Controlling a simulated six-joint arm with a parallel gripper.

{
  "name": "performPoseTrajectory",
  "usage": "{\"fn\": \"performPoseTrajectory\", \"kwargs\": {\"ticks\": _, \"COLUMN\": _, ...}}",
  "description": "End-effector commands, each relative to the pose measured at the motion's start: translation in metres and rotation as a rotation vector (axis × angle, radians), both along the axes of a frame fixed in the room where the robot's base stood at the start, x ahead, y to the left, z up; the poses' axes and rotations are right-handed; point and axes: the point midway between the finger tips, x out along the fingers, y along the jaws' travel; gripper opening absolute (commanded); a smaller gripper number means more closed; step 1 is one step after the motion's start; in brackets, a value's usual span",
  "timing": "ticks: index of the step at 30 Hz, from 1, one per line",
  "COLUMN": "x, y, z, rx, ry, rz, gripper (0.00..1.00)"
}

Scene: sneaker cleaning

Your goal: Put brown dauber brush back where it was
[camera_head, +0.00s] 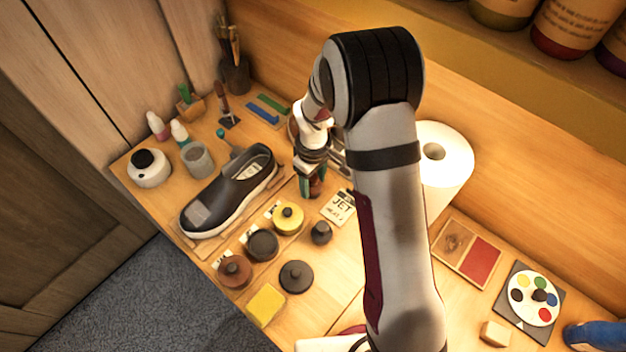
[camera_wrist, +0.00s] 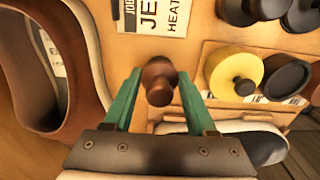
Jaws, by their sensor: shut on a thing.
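My gripper (camera_head: 311,186), with green fingers, is shut on the brown dauber brush (camera_wrist: 158,82). In the wrist view the brush's round knob sits between the fingertips (camera_wrist: 157,90). In the head view the brush is small and partly hidden by the fingers. It is held between the black shoe (camera_head: 232,190) and the JET card (camera_head: 338,207). Two dark daubers, a smaller one (camera_head: 321,232) and a larger one (camera_head: 296,277), stand on the table to the right of the tins. I cannot tell whether the held brush touches the table.
Yellow (camera_head: 288,218), black (camera_head: 262,245) and brown (camera_head: 234,271) tins stand in a row beside the shoe. A yellow sponge (camera_head: 265,305) lies at the front edge. A brown shoe (camera_wrist: 90,60) is close by in the wrist view. A paper roll (camera_head: 445,158) stands behind my arm.

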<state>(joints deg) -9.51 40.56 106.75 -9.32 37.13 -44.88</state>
Motion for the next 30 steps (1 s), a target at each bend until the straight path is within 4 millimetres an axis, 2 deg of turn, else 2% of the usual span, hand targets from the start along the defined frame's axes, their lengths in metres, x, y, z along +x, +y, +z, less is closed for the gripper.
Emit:
{"fn": "performPoseTrajectory", "kwargs": {"ticks": 3, "x": 0.000, "y": 0.000, "z": -0.003, "rx": 0.000, "ry": 0.001, "rz": 0.000, "gripper": 0.05}}
{"fn": "performPoseTrajectory", "kwargs": {"ticks": 4, "x": 0.000, "y": 0.000, "z": -0.003, "rx": -0.001, "ry": 0.001, "rz": 0.000, "gripper": 0.60}}
{"fn": "performPoseTrajectory", "kwargs": {"ticks": 8, "x": 0.000, "y": 0.000, "z": -0.002, "rx": 0.000, "ry": 0.000, "rz": 0.000, "gripper": 0.84}}
{"fn": "performPoseTrajectory", "kwargs": {"ticks": 9, "x": 0.000, "y": 0.000, "z": -0.002, "rx": 0.000, "ry": 0.000, "rz": 0.000, "gripper": 0.87}}
{"fn": "performPoseTrajectory", "kwargs": {"ticks": 16, "x": 0.000, "y": 0.000, "z": -0.002, "rx": 0.000, "ry": 0.000, "rz": 0.000, "gripper": 0.87}}
{"fn": "performPoseTrajectory", "kwargs": {"ticks": 19, "x": 0.001, "y": 0.000, "z": 0.007, "rx": 0.000, "ry": -0.003, "rz": 0.001, "gripper": 0.87}}
{"fn": "performPoseTrajectory", "kwargs": {"ticks": 27, "x": 0.000, "y": 0.000, "z": 0.081, "rx": 0.001, "ry": -0.004, "rz": 0.000, "gripper": 0.87}}
{"fn": "performPoseTrajectory", "kwargs": {"ticks": 30, "x": 0.000, "y": 0.000, "z": 0.102, "rx": 0.001, "ry": -0.004, "rz": 0.001, "gripper": 0.87}}
